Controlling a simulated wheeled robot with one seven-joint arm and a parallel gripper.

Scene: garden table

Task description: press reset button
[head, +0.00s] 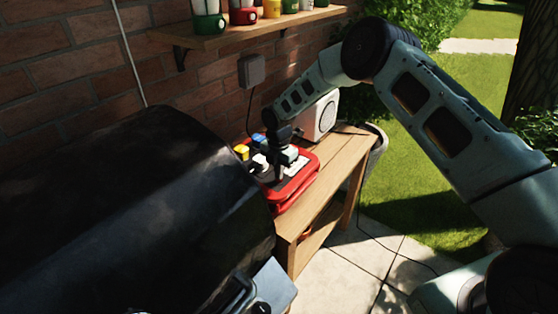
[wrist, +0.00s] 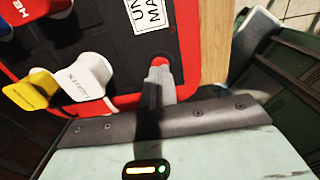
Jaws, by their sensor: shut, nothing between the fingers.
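A red-rimmed box with a black panel (head: 291,190) sits on the wooden table; it also shows in the wrist view (wrist: 187,45). On its panel is a small round red button (wrist: 160,62), near the panel's lower right corner in the wrist view. My gripper (wrist: 159,75) is shut and empty, its fingertips right at the button and covering its lower part. I cannot tell whether they touch it. In the head view my gripper (head: 278,178) points down over the box. The button is not clear there.
On the panel beside my fingers stand a white piece marked with lettering (wrist: 84,76) and a yellow one (wrist: 32,90). The wooden table (head: 325,210) has a white box (head: 318,118) behind. A large black cover (head: 130,200) stands in front at left. A shelf (head: 240,33) is above.

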